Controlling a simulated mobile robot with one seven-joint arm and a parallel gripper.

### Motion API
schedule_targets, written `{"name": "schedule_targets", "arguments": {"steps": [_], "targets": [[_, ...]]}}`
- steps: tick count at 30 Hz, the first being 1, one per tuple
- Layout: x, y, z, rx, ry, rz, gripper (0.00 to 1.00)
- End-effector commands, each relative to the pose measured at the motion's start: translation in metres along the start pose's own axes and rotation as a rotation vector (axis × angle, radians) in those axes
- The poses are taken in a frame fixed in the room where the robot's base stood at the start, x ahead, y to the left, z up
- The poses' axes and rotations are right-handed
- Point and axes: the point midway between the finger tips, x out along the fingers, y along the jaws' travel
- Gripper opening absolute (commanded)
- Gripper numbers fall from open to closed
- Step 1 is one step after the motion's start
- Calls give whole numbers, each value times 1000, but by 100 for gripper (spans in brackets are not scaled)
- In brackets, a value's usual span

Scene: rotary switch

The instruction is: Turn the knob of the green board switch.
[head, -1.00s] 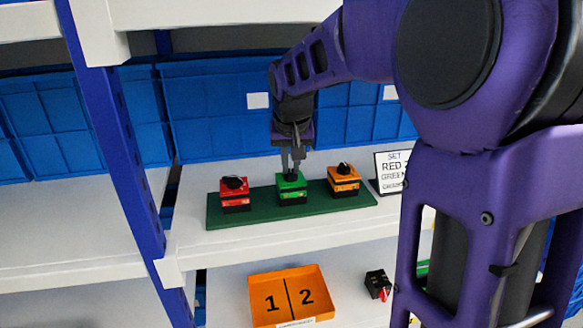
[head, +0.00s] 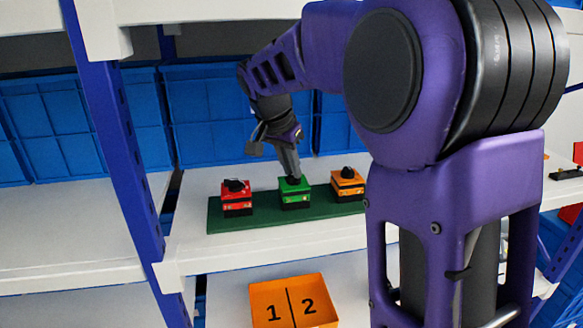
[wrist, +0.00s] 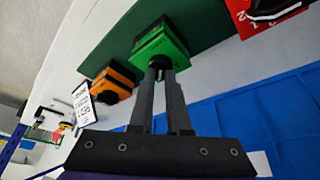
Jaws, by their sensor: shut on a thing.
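The green switch (head: 295,197) is the middle one of three on a dark green board (head: 260,217) on the shelf. It also shows in the wrist view (wrist: 160,45). My gripper (head: 293,176) comes down on it from above, tilted, and its fingers are shut on the knob (wrist: 158,73) of the green switch. The fingers hide most of the knob, so its exact pointing direction cannot be told. The red switch (head: 237,202) stands to the left with a black knob, and the orange switch (head: 347,190) to the right.
Blue bins (head: 210,115) line the back of the shelf. A blue upright post (head: 115,145) stands at the left. An orange tray marked 1 and 2 (head: 255,318) sits on the lower shelf. A white sign (wrist: 82,103) stands beyond the orange switch in the wrist view.

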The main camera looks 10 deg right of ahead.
Motion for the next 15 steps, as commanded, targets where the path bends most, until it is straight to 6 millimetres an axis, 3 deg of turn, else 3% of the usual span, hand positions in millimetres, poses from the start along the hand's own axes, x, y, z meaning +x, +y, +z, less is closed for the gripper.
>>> {"name": "schedule_targets", "arguments": {"steps": [13,14,15], "targets": [[0,0,-1,12,1,3,0],[0,0,-1,12,1,3,19],[0,0,-1,12,1,3,26]]}}
